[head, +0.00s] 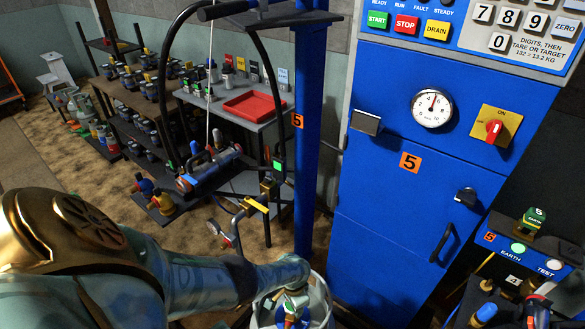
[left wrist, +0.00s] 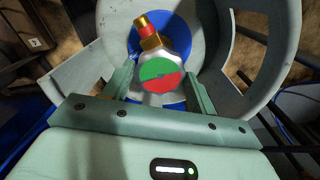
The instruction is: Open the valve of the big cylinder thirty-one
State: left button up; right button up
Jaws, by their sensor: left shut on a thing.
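The big cylinder stands in front of the blue cabinet; its pale grey collar (head: 322,304) shows at the bottom of the head view. In the left wrist view the collar (left wrist: 276,50) rings the blue shoulder (left wrist: 181,35). The valve (left wrist: 157,70) has a silver body with a half-green, half-red disc on top and a brass outlet with a red tip. My left gripper (head: 288,290) is on the valve, its fingers (left wrist: 158,82) shut on the two sides of it. No number thirty-one is readable. My right gripper is out of view.
The blue cabinet (head: 375,240) with dial, red switch and keypad stands behind the cylinder. A blue post (head: 308,150) marked 5 rises beside it. A hose and handle assembly (head: 208,170) hangs left. An earth/test box (head: 530,255) and tools crowd the lower right.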

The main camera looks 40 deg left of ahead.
pick_arm(q)
jog(key=shift+n, duration=0.4)
jog(key=o, duration=1)
notch_tip(320, 180, up, 16)
jog(key=p, duration=1.4)
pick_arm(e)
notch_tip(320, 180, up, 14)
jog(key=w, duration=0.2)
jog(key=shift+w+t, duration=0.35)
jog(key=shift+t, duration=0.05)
pick_arm(q)
jog(key=shift+r, duration=0.1)
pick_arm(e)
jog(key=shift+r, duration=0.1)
